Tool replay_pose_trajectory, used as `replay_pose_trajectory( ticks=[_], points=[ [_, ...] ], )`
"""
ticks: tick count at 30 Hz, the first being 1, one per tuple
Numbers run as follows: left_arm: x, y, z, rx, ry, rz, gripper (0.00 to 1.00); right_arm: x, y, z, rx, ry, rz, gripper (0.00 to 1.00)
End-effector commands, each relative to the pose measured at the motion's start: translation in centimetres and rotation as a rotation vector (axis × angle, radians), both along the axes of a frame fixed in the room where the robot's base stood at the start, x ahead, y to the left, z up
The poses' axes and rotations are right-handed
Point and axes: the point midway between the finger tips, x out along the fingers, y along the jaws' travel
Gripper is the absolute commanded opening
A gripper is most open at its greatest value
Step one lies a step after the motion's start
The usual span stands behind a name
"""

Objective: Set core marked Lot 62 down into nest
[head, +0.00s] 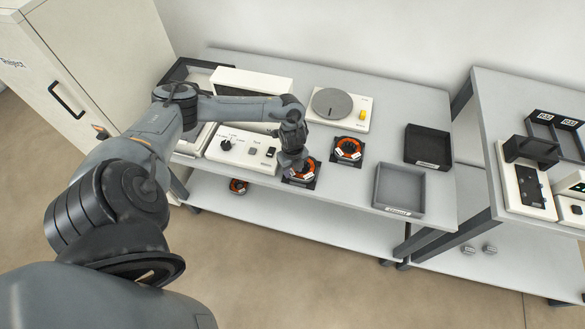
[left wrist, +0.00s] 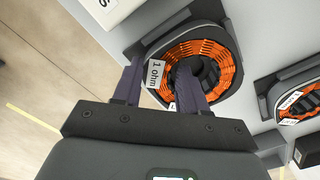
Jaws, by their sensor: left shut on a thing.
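My left gripper (head: 293,161) points down at a ring core (head: 304,173) wound in orange wire, at the table's front edge. In the left wrist view its fingers are shut on the wall of this core (left wrist: 215,50), one finger inside the ring and one outside. A white tag on the core reads "1 ohm"; a second tag is mostly hidden by a finger. The core is over or in a dark square nest (left wrist: 158,38); I cannot tell if it is fully seated. No "Lot 62" mark is readable. My right gripper is not in view.
A second orange core (head: 348,149) sits in a nest to the right, and another (head: 238,186) is on the lower shelf. A control box (head: 242,149), a turntable (head: 336,104), a grey tray (head: 399,188) and a black tray (head: 428,147) stand around.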

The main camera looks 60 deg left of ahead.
Motion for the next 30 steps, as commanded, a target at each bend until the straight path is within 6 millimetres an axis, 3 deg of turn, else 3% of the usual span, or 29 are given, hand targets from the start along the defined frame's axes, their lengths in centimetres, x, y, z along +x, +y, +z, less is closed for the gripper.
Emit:
replay_pose_trajectory(
  ticks=[11, 12, 17, 30],
  points=[
    [0.12, 0.03, -0.58, 0.000, -0.003, 0.001, 0.00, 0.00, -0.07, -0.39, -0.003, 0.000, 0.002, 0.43],
    [0.13, 0.03, -0.54, 0.000, -0.003, 0.001, 0.45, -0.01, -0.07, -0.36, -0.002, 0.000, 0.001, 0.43],
    [0.08, 0.04, -0.56, 0.000, -0.002, 0.001, 0.70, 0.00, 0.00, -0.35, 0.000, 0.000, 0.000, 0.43],
    [-0.08, -0.01, -0.69, 0.000, 0.002, 0.000, 0.72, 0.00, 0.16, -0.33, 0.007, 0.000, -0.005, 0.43]
  ],
)
